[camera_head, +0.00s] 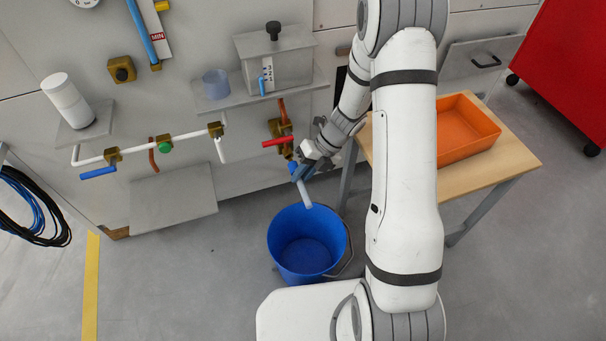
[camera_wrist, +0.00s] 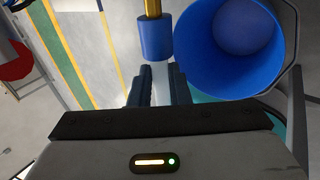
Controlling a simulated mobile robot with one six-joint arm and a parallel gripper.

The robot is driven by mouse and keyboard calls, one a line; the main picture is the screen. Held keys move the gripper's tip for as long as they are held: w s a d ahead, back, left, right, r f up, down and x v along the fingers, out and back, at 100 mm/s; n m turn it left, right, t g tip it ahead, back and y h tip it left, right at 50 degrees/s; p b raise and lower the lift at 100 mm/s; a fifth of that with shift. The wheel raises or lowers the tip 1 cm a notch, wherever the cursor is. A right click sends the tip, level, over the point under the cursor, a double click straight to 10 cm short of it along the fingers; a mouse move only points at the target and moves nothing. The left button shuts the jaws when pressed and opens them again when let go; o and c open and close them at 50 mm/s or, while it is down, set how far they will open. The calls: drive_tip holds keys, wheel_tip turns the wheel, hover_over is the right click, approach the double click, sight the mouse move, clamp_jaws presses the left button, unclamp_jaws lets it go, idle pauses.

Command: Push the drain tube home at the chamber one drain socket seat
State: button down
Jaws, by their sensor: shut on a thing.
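The drain tube (camera_head: 304,194) is pale, with its free end pointing down over the blue bucket (camera_head: 273,246). My gripper (camera_head: 300,174) is shut on the tube below the brass valve with the red lever (camera_head: 278,142). In the wrist view the pale tube (camera_wrist: 160,77) lies between the fingers of my gripper (camera_wrist: 158,84). A blue collar (camera_wrist: 156,37) lies just beyond the fingertips, in line with the brass pipe (camera_wrist: 153,8). I cannot tell how deep the tube sits, as the collar hides the joint.
The bucket stands on the floor below the tube. A wooden table (camera_head: 518,158) with an orange tray (camera_head: 468,150) is at the right. A grey shelf (camera_head: 215,100) and white piping (camera_head: 140,148) are on the wall at the left. Open floor lies at the lower left.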

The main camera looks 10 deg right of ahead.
drive_tip(key=shift+w+a+p, duration=0.2)
drive_tip(key=shift+w+p, duration=0.4)
drive_tip(key=shift+w, duration=0.25)
drive_tip(key=shift+w, duration=0.3)
drive_tip(key=shift+w+a+p, duration=0.1)
drive_tip(key=shift+w+p, duration=0.2)
drive_tip(key=shift+p, duration=0.1)
drive_tip(key=c, duration=1.3)
unclamp_jaws()
drive_tip(key=p+v, duration=0.2)
drive_tip(key=v, duration=0.5)
drive_tip(key=shift+d+r+p, duration=0.2)
drive_tip(key=shift+r+p, duration=0.1)
drive_tip(key=shift+r, duration=0.05)
